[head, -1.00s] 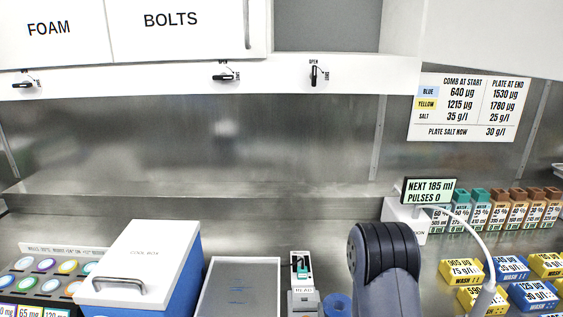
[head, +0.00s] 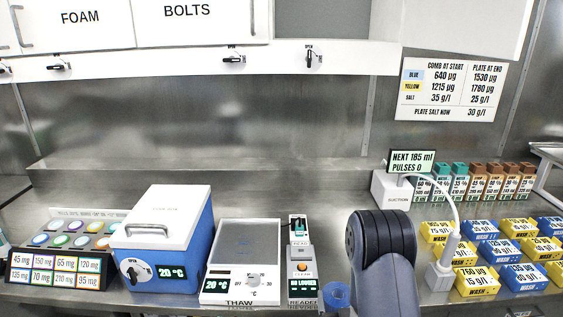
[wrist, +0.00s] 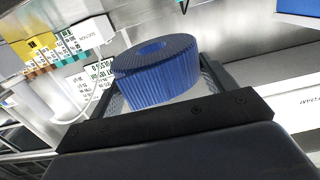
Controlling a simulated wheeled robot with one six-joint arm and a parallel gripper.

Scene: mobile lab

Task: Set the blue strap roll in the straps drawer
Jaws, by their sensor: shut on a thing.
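The blue strap roll (wrist: 158,68) is a ribbed blue ring with a hole in its middle. It sits between the two dark fingers of my gripper (wrist: 163,80) in the wrist view, and my gripper is shut on it. In the head view the roll (head: 337,294) shows at the bottom edge, left of my dark arm link; my gripper's fingers are not clear there. No drawer labelled straps is in view. Cabinet doors labelled FOAM (head: 80,18) and BOLTS (head: 187,11) show at the top left.
A steel counter carries a blue-and-white cool box (head: 165,240), a thaw plate (head: 243,262), a reader (head: 299,262), a dispenser (head: 392,190) with a hose and display, and several blue and yellow wash boxes (head: 470,281). Lever latches (head: 233,57) line the ledge under the cabinets.

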